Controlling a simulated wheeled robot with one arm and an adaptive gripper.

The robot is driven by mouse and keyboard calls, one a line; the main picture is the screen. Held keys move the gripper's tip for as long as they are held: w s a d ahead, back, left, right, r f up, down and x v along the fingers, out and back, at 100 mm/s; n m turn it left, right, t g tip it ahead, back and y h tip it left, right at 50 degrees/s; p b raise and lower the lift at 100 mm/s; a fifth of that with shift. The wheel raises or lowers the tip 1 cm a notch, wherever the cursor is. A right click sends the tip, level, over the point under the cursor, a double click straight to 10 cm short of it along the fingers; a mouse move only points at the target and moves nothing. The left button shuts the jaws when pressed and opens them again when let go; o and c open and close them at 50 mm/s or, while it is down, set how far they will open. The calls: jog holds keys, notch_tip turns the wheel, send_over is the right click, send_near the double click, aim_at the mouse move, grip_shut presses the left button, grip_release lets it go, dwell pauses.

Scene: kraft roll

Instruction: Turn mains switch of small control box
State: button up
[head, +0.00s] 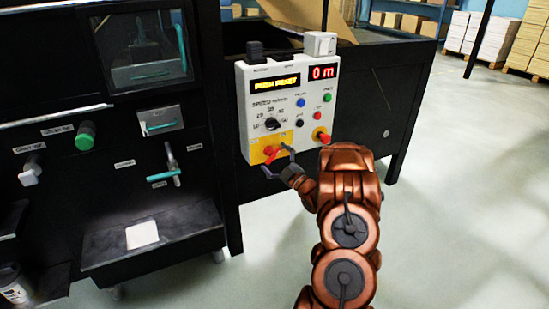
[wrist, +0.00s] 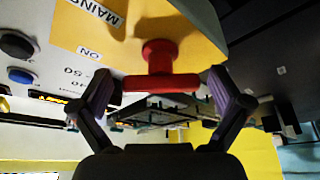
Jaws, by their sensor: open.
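The small control box (head: 290,105) is white, with a lit amber display, a red digit display and several buttons. Its red mains switch (head: 273,154) sits on a yellow plate at the lower left of the front. In the wrist view the red switch (wrist: 160,70) shows as a round stem with a red crossbar. My gripper (head: 278,163) is at the switch. In the wrist view my gripper (wrist: 161,85) is open, with one finger on each side of the crossbar. I cannot tell whether either finger touches it.
A black machine with a green knob (head: 85,136), a white knob (head: 29,171) and a teal-handled lever (head: 172,168) stands at the left. A red button (head: 322,137) is on the box's lower right. Pallets of boxes (head: 487,38) are far back. The floor at right is clear.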

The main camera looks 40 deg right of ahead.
jog(key=shift+s, duration=0.1)
jog(key=v, duration=1.2)
dwell(0.5)
